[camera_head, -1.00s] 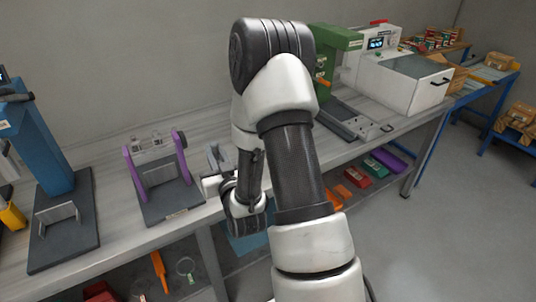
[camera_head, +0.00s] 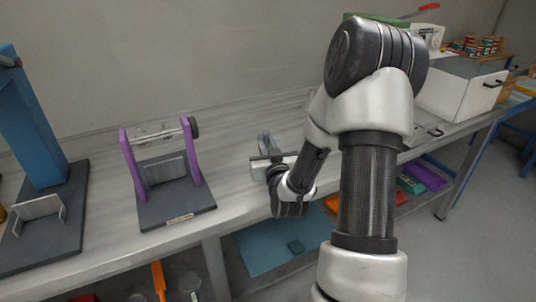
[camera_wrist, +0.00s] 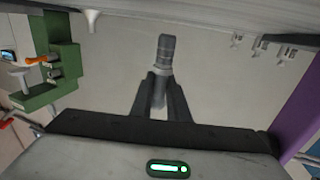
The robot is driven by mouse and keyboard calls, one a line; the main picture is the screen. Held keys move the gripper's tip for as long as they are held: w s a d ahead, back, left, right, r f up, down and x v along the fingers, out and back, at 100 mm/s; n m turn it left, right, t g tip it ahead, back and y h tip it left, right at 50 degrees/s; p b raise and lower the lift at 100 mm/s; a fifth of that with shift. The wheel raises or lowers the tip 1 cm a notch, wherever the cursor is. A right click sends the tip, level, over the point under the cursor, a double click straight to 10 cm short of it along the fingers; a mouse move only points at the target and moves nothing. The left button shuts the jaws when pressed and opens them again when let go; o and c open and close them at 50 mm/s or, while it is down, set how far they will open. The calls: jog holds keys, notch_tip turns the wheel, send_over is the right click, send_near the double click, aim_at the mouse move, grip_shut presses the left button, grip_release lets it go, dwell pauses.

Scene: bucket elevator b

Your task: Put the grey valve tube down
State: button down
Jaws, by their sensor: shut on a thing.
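The grey valve tube (camera_wrist: 164,50) is gripped between the two dark fingers of my gripper (camera_wrist: 161,90) in the wrist view, its ribbed end sticking out past the fingertips. In the head view the tube (camera_head: 264,143) shows as a small grey upright shape at my gripper (camera_head: 268,158), over the front part of the grey bench (camera_head: 232,185). My gripper is shut on the tube. My arm partly covers this area, and I cannot tell whether the tube's lower end touches the bench.
A purple-sided fixture (camera_head: 193,160) on a dark base stands left of my gripper. Further left is a blue press (camera_head: 30,125). A white machine (camera_head: 455,92) stands at the right. Bench between fixture and gripper is clear. A lower shelf holds a teal mat (camera_head: 270,250).

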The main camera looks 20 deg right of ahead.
jog(key=shift+f+b, duration=0.4)
jog(key=shift+f, duration=1.3)
jog(key=shift+f, duration=0.15)
jog(key=c, duration=1.7)
grip_release()
jog(key=p+v, duration=0.1)
jog(key=v, duration=0.2)
jog(key=p+v, duration=0.1)
jog(key=v, duration=0.2)
jog(key=r+p+v, duration=0.1)
jog(key=p+v, duration=0.1)
jog(key=v, duration=0.1)
jog(key=shift+s+a, duration=0.1)
jog(key=shift+s, duration=0.15)
jog(key=s+p, duration=0.1)
jog(key=p, duration=0.2)
jog(key=shift+s+a+f+p, duration=0.25)
jog(key=shift+s+f+p, duration=0.1)
jog(key=shift+s+p, duration=0.45)
